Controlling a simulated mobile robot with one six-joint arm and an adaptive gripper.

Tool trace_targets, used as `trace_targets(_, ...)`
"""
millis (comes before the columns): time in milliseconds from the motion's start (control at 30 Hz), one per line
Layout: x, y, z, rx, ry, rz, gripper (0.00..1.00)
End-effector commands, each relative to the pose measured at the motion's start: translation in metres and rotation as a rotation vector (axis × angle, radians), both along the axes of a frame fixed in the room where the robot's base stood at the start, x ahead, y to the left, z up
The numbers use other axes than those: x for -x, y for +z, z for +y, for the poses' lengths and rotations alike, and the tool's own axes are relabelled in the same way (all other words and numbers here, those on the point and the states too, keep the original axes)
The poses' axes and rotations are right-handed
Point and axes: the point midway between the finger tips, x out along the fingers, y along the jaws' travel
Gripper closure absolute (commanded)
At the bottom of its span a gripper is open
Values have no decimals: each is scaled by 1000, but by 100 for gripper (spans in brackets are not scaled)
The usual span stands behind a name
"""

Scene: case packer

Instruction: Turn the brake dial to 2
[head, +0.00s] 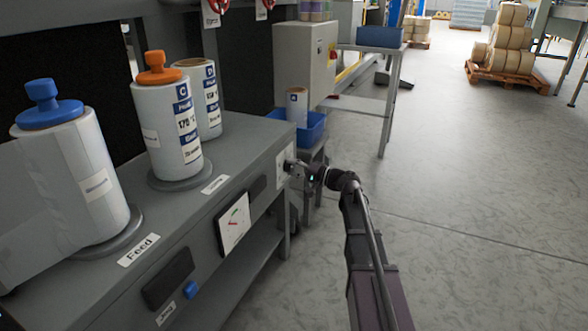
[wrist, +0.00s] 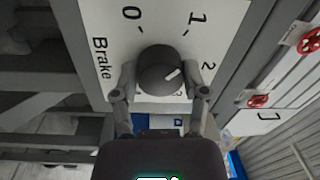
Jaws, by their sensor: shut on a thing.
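The brake dial (wrist: 158,66) is a round black knob with a white pointer mark, on a white plate (wrist: 106,30) lettered "Brake" with the numbers 0, 1, 2 and 3. The pointer mark points right and slightly up in the wrist view, towards the 2 (wrist: 208,65). My gripper (wrist: 161,82) is shut on the knob, with one finger on each side of it. In the head view my gripper (head: 298,168) is at the white plate (head: 281,172) on the bench's right end. The knob is mostly hidden there.
The grey bench (head: 238,164) carries a roll with a blue knob (head: 97,155), one with an orange knob (head: 152,110) and another behind. A gauge (head: 233,222) is on its front. A blue bin (head: 312,133) stands beyond my gripper.

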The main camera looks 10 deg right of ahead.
Motion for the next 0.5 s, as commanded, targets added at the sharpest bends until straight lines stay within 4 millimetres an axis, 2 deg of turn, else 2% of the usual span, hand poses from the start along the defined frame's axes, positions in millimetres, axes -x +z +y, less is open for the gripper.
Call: trace_targets(500, 2, 0, 4, -286, 9, 397, 90)
